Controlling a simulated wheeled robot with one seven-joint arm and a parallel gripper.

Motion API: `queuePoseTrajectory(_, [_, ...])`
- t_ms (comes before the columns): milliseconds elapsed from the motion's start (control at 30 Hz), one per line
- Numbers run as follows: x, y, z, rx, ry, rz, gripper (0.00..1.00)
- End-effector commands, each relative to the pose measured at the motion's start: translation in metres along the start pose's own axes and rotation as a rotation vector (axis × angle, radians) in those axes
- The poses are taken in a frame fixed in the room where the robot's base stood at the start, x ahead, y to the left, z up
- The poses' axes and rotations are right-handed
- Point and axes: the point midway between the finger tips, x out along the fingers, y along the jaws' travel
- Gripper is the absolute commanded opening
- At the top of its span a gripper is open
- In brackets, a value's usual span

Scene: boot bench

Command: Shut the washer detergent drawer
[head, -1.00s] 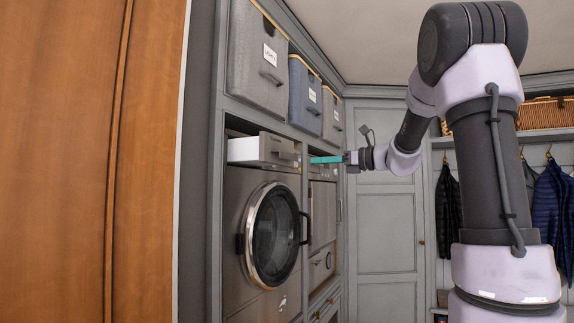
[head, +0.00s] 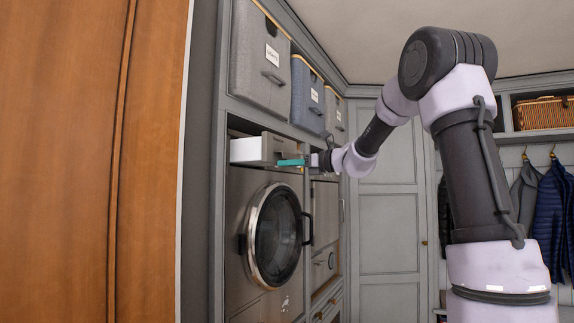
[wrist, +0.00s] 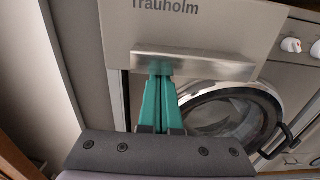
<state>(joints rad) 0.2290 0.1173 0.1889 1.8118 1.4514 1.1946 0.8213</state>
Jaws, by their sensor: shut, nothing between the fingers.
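The washer detergent drawer (head: 262,149) stands pulled out above the round washer door, its white side showing in the head view. In the wrist view its steel front (wrist: 190,30) bears the word "Trauholm" and a bar handle (wrist: 193,67). My gripper (head: 290,162) has teal fingers, which are shut and empty. Its tips (wrist: 160,66) are at the left part of the handle in the wrist view. I cannot tell whether they touch it. The washer (head: 245,205) has a dark round door (head: 275,240) that is shut.
Fabric storage boxes (head: 262,60) sit on the shelf above the washer. A wooden panel (head: 70,160) fills the left side. White knobs (wrist: 291,45) show at the right in the wrist view. Jackets (head: 555,215) hang at the far right.

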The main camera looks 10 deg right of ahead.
Motion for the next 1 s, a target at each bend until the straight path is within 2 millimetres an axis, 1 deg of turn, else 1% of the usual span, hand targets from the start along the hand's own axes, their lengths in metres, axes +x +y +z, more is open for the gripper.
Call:
queuePoseTrajectory(133, [0.002,0.000,0.000,0.000,0.000,0.001,0.00])
queuePoseTrajectory(167, [0.004,0.000,0.000,0.000,0.000,0.001,0.00])
queuePoseTrajectory(233, [0.014,0.001,0.000,0.000,-0.001,0.004,0.00])
queuePoseTrajectory(267, [0.021,0.001,0.000,-0.001,0.000,0.005,0.00])
queuePoseTrajectory(500, [0.085,0.001,-0.001,-0.001,0.000,0.006,0.00])
queuePoseTrajectory(600, [0.103,0.001,0.000,0.000,-0.001,0.004,0.00])
queuePoseTrajectory(733, [0.115,0.001,0.000,-0.001,-0.001,0.002,0.00])
queuePoseTrajectory(1000, [0.116,0.000,0.000,-0.001,0.000,0.000,0.00])
